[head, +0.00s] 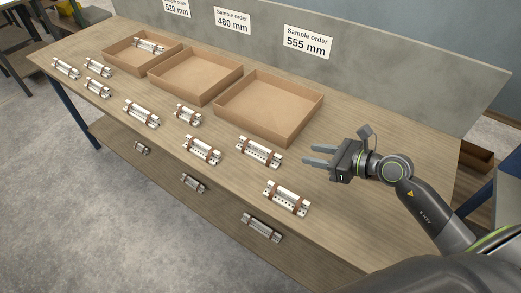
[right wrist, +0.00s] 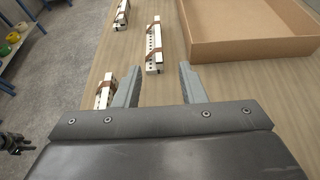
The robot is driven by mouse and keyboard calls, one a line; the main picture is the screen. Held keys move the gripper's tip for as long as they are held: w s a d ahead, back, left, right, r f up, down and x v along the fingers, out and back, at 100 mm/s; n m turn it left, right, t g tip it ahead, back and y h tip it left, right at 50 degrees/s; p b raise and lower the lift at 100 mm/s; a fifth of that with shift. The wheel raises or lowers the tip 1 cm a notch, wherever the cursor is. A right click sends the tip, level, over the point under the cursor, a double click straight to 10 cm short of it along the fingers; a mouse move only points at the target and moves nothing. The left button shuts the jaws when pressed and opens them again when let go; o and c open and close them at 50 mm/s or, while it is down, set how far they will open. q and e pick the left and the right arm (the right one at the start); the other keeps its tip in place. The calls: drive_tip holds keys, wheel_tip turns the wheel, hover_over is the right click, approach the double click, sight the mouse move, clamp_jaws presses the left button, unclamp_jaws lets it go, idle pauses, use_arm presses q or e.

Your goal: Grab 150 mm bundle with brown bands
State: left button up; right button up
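Several metal bundles with brown bands lie on the wooden table. One bundle (head: 260,151) lies in front of the right-hand box, and another bundle (head: 287,198) lies nearer the front edge. Smaller bundles lie to the left, such as one (head: 187,114) and one (head: 98,88). I cannot tell from the pictures which is 150 mm. My right gripper (head: 308,154) is open and empty above the table, right of the bundle before the box. In the right wrist view, a banded bundle (right wrist: 153,47) lies ahead of the open fingers (right wrist: 158,82).
Three cardboard boxes stand along the back: left (head: 118,60), middle (head: 180,92) and right (head: 250,122). The left one holds a bundle (head: 149,46). Sample order signs for 520, 480 and 555 mm hang on the panel (head: 400,75) behind. More bundles (head: 262,228) lie on the lower shelf.

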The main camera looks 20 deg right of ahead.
drive_tip(key=p, duration=0.2)
approach(262, 147)
drive_tip(key=x, duration=0.3)
drive_tip(key=shift+w+a, duration=0.2)
drive_tip(key=shift+w, duration=0.2)
drive_tip(key=shift+w+a+f, duration=0.2)
drive_tip(key=shift+w+a, duration=0.1)
drive_tip(key=shift+a, duration=0.05)
drive_tip(key=shift+x, duration=2.15)
drive_tip(key=shift+s+f, duration=0.1)
clamp_jaws()
